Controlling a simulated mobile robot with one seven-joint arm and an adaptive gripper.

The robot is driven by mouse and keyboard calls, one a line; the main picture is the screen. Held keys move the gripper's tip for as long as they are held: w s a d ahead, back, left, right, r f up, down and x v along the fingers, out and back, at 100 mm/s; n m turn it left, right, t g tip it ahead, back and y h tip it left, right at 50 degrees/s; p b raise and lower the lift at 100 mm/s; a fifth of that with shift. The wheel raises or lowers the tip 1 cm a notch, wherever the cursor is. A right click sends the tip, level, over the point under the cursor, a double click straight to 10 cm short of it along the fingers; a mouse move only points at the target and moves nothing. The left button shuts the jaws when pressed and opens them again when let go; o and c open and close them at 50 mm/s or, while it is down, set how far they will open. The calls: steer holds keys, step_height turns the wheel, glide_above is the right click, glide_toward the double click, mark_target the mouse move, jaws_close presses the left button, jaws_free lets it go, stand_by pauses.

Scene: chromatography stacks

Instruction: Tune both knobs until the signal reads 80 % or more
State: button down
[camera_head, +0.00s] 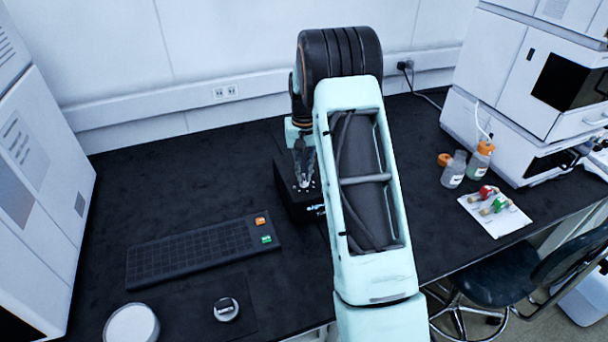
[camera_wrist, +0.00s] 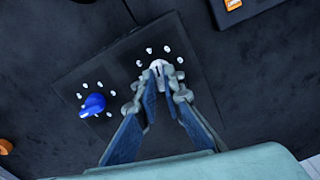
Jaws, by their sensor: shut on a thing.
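The black signal box (camera_head: 297,200) stands on the dark bench, partly hidden behind my arm. Its top panel (camera_wrist: 122,72) shows in the wrist view with two knobs, each ringed by white dots. The blue knob (camera_wrist: 93,104) is at the left of the panel, free of my gripper. The white knob (camera_wrist: 159,66) is at the right, between my fingertips. My gripper (camera_wrist: 160,82) points down and is shut on the white knob; it also shows in the head view (camera_head: 304,182). The lettering on the box front is mostly hidden, and I cannot read a signal value.
A black keyboard-like pad (camera_head: 195,252) with orange and green keys lies left of the box. A round white dish (camera_head: 131,325) and a small round item (camera_head: 226,309) are in front. Bottles (camera_head: 454,170) and vials on a white sheet (camera_head: 497,212) are at right.

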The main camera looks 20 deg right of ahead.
mark_target(304, 177)
steer(key=shift+n, duration=1.1)
steer(key=c, duration=2)
jaws_free()
steer(key=shift+c, duration=0.2)
steer(key=shift+r, duration=0.1)
step_height(304, 177, up, 12)
